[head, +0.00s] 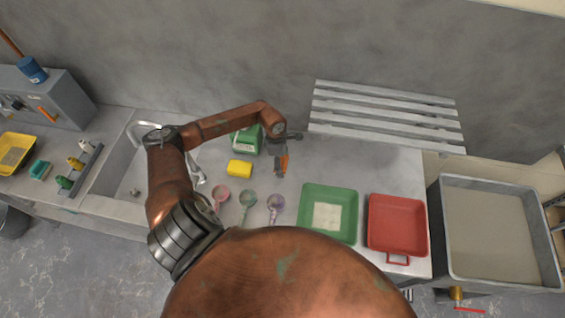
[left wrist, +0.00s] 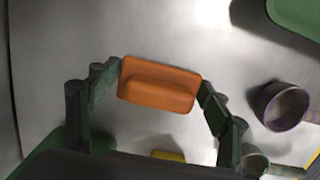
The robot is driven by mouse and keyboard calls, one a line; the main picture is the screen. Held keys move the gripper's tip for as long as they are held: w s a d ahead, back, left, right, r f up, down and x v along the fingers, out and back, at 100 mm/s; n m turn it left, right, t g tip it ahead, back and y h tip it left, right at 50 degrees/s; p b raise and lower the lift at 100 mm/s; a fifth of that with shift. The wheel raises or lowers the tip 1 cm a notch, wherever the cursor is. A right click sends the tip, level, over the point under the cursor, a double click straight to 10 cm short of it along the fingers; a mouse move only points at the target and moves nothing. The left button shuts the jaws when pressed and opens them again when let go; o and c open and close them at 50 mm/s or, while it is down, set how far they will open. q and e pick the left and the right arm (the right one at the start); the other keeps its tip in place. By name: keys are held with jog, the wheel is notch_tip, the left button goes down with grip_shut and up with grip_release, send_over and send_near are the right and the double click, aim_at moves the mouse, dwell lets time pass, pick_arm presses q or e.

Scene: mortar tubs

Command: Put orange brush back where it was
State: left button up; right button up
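The orange brush (head: 285,162) is a small block between the fingers of my left gripper (head: 281,167), over the middle of the worktop. In the left wrist view the brush (left wrist: 160,84) lies crosswise between the two fingertips of the left gripper (left wrist: 161,86). The fingers touch it at both ends. I cannot tell how high it is above the worktop. My right gripper is in neither view.
A yellow sponge-like block (head: 239,168) and a green box (head: 246,139) are close by. Several cups (head: 248,198) stand in front. A green tray (head: 329,194), red tray (head: 397,205) and slatted rack (head: 387,113) are right. A sink (head: 118,165) and small rack (head: 84,172) are left.

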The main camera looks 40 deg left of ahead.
pick_arm(q)
jog(key=shift+o, duration=1.1)
jog(key=shift+r, duration=0.25)
jog(key=r, duration=0.3)
jog(key=r+b, duration=0.1)
jog(key=r, duration=0.2)
jog(key=a+r, duration=0.1)
jog(key=r, duration=0.3)
jog(key=shift+s+a+r+b, duration=0.1)
jog(key=shift+s+b, duration=0.15)
jog(key=shift+b, duration=0.05)
jog(key=shift+s+r, duration=0.1)
jog(key=shift+r, duration=0.7)
